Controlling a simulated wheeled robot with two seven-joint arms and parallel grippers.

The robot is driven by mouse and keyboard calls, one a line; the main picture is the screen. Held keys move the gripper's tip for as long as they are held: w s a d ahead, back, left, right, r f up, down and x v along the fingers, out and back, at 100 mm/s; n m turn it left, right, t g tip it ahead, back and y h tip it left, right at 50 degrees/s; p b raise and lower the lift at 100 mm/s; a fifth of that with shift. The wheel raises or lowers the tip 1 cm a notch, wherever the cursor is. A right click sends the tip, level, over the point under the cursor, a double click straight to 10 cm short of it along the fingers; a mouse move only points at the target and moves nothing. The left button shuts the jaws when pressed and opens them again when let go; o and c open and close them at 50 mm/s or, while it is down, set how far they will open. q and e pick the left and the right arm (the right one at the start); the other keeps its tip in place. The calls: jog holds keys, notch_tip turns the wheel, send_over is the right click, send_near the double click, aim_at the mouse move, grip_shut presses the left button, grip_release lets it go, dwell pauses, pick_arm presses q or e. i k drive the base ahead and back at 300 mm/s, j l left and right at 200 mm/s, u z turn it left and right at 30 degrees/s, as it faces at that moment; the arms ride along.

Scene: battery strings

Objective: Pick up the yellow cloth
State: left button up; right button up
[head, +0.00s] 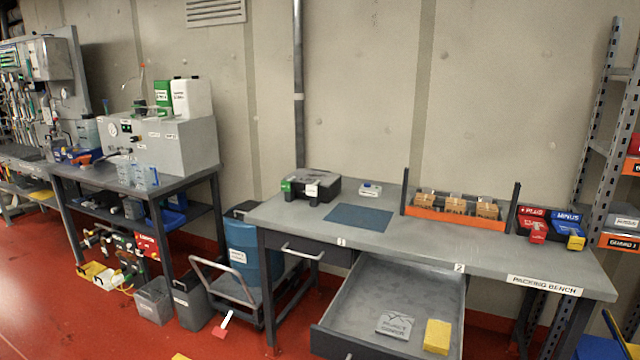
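A yellow cloth (437,337), a folded rectangular block in shape, lies in the open drawer (375,290) of the packing bench. It is near the drawer's front right corner. A grey piece with printed lettering (395,324) lies just left of it, apart from it. Neither of my grippers shows in the head view, so nothing is seen touching the cloth.
The packing bench (410,238) carries a black case (318,188), a blue mat (359,217), an orange rack (455,208) with brown boxes, and red and blue bins at right. A cart (240,290) with a blue drum stands left of the bench. Red floor is open at lower left.

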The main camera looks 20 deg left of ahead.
aim_at(437, 339)
jog(key=i+l+z, duration=0.25)
jog(key=i, duration=0.25)
jog(key=i+l+z, duration=0.2)
jog(key=i+l, duration=0.15)
jog(key=i, duration=0.2)
